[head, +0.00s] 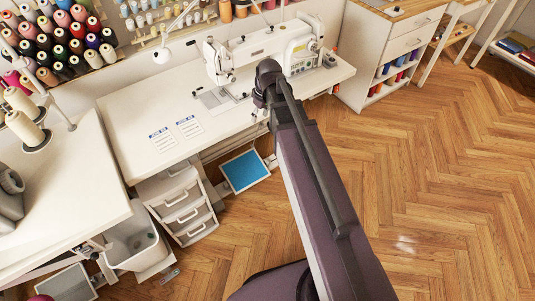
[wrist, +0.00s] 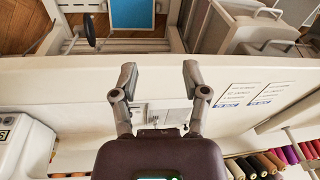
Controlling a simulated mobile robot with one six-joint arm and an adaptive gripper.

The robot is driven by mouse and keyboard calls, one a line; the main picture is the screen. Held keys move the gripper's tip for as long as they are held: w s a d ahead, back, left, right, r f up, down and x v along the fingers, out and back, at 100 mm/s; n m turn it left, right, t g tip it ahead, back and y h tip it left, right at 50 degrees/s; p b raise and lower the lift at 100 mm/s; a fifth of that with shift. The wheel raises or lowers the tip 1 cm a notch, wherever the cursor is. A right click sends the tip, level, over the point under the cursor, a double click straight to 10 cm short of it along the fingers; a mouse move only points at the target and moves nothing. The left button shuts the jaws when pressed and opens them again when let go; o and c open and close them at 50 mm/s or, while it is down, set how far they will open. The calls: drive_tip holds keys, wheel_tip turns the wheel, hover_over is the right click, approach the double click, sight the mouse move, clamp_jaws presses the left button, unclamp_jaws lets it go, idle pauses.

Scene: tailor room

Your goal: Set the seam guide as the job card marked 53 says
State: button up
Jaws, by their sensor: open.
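Two white job cards with blue headings lie side by side on the sewing table, the left card (head: 162,139) and the right card (head: 190,126). In the wrist view they lie right of my gripper, one nearer (wrist: 230,94) and one farther (wrist: 268,93). Their print is too small to read, so I cannot tell which is marked 53. The white sewing machine (head: 262,50) stands at the table's back; part of it shows at lower left in the wrist view (wrist: 22,145). I cannot make out the seam guide. My gripper (wrist: 159,72) is open and empty above the table.
The white table (head: 133,130) has a grey metal plate (head: 213,98) beside the machine. A lamp (head: 162,55) leans over the back. Thread spools (head: 70,38) line the wall. The table's left part is clear.

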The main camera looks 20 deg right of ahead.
drive_tip(key=s+f+m+h+b, duration=0.1)
drive_tip(key=s+f+m+b, duration=0.3)
drive_tip(key=s, duration=0.7)
drive_tip(key=shift+s+a+f+m+g+h+b, duration=0.35)
drive_tip(key=shift+f+m, duration=0.25)
drive_tip(key=shift+f, duration=0.2)
drive_tip(key=shift+s, duration=0.1)
drive_tip(key=shift+r, duration=0.15)
wheel_tip(320, 180, up, 13)
drive_tip(key=p, duration=1.3)
idle(1.1)
